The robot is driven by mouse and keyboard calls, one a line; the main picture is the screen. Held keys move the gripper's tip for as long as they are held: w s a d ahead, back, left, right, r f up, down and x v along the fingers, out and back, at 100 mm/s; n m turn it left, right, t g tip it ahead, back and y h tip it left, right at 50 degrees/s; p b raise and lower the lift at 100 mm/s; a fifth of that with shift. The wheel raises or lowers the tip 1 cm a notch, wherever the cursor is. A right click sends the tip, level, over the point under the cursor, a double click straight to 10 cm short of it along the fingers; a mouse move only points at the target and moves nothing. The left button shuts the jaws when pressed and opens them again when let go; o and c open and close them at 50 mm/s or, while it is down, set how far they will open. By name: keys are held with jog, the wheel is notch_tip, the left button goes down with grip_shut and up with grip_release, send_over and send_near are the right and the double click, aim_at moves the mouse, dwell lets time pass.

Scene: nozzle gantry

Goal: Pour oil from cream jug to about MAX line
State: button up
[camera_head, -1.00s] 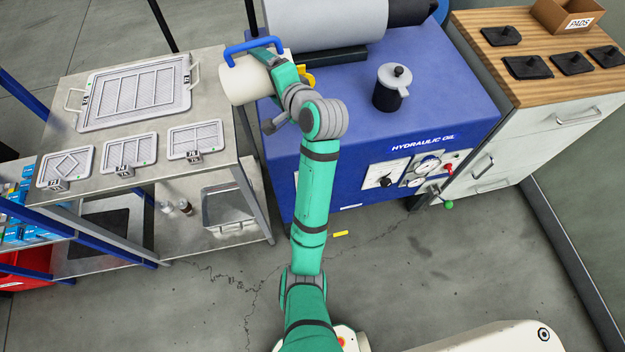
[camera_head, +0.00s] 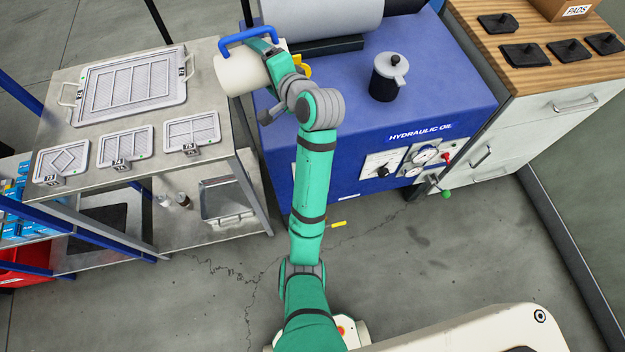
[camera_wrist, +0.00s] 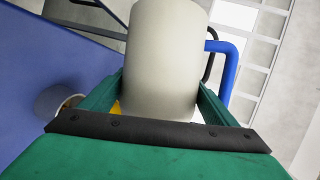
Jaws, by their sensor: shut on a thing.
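My gripper (camera_head: 262,62) is shut on the cream jug (camera_head: 238,76), between the filter table and the blue hydraulic oil unit (camera_head: 440,95). The jug has a blue handle (camera_head: 247,36). In the wrist view the jug (camera_wrist: 165,55) sits between the two fingers of my gripper (camera_wrist: 160,98), with the blue handle (camera_wrist: 229,70) at its right. Its tilt and any oil inside cannot be told. The unit's front carries round gauges (camera_head: 425,155); no MAX line is readable. In the wrist view, a small round container or neck (camera_wrist: 60,100) shows at the left, partly hidden.
A black pot with grey lid (camera_head: 388,78) stands on the unit. A large grey cylinder (camera_head: 325,15) lies behind. The metal table (camera_head: 60,115) at left holds filter panels (camera_head: 130,85). A wooden-topped cabinet (camera_head: 535,70) with black pads is at right.

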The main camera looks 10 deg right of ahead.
jog(key=shift+d+r+m+t, duration=0.3)
jog(key=shift+d+r+m, duration=0.1)
jog(key=shift+d+r, duration=0.15)
dwell(2.8)
jog(key=shift+a+r, duration=0.15)
jog(key=shift+r, duration=0.05)
jog(key=shift+a+f, duration=0.1)
jog(key=shift+a+f+n, duration=0.35)
jog(key=shift+f+n, duration=0.05)
jog(key=shift+n, duration=0.1)
jog(key=shift+f, duration=0.1)
jog(key=shift+a+f+n+g+h, duration=0.3)
jog(key=shift+f+n+g, duration=0.05)
jog(key=shift+n+g, duration=0.05)
jog(key=shift+a+f, duration=0.1)
jog(key=shift+f, duration=0.05)
jog(key=shift+a+f+h, duration=0.15)
jog(key=shift+f+h, duration=0.1)
jog(key=shift+h, duration=0.05)
jog(key=shift+a+f+n, duration=0.1)
jog(key=shift+f+n, duration=0.05)
jog(key=shift+n, duration=0.25)
